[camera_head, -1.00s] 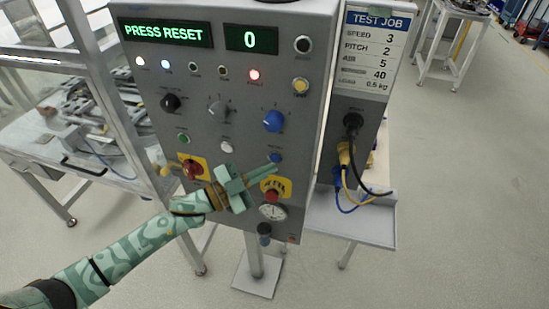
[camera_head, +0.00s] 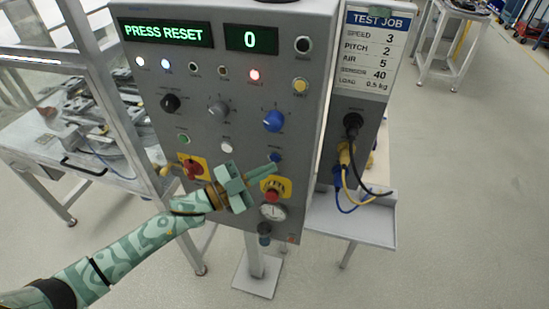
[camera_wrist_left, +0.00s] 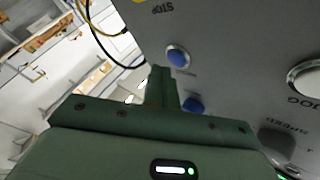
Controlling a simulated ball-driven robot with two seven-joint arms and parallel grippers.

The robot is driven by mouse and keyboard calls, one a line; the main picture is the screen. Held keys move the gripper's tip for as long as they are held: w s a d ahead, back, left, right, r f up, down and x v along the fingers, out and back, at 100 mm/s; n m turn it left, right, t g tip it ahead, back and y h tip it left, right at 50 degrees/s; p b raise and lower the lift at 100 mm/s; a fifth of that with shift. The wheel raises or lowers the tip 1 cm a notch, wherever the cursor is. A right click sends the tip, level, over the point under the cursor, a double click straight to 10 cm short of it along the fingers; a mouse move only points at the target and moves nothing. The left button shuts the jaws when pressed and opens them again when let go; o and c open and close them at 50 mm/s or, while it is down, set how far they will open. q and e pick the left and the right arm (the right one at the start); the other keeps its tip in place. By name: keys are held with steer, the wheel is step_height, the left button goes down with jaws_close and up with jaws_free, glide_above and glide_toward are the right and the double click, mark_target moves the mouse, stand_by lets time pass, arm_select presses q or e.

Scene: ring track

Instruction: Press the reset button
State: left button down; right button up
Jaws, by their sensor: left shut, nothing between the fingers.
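The grey control panel (camera_head: 205,125) has a green display reading PRESS RESET (camera_head: 163,33). A small blue push button (camera_head: 275,157) sits low on the panel, above the yellow-backed red stop button (camera_head: 272,195). The blue button also shows in the left wrist view (camera_wrist_left: 178,56); its small label is hard to read. My left gripper (camera_head: 275,167) is shut and empty, its fingertips just below the blue button in the head view. In the left wrist view the fingertips (camera_wrist_left: 161,70) appear beside the button; I cannot tell whether they touch the panel. My right gripper is not in view.
A larger blue knob (camera_head: 273,121) is above the button. A white button (camera_head: 226,146) and another red stop button (camera_head: 192,167) lie left. A gauge (camera_head: 273,212) is below. Cables (camera_head: 347,180) hang at the right side. Floor at right is open.

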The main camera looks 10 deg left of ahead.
arm_select(q)
steer(key=shift+w, duration=0.1)
steer(key=shift+w, duration=0.3)
steer(key=shift+w, duration=0.4)
stand_by(0.5)
stand_by(0.4)
steer(key=shift+s+p, duration=0.35)
steer(key=shift+s, duration=0.5)
steer(key=s+p, duration=0.2)
steer(key=s, duration=0.3)
steer(key=shift+a, duration=0.1)
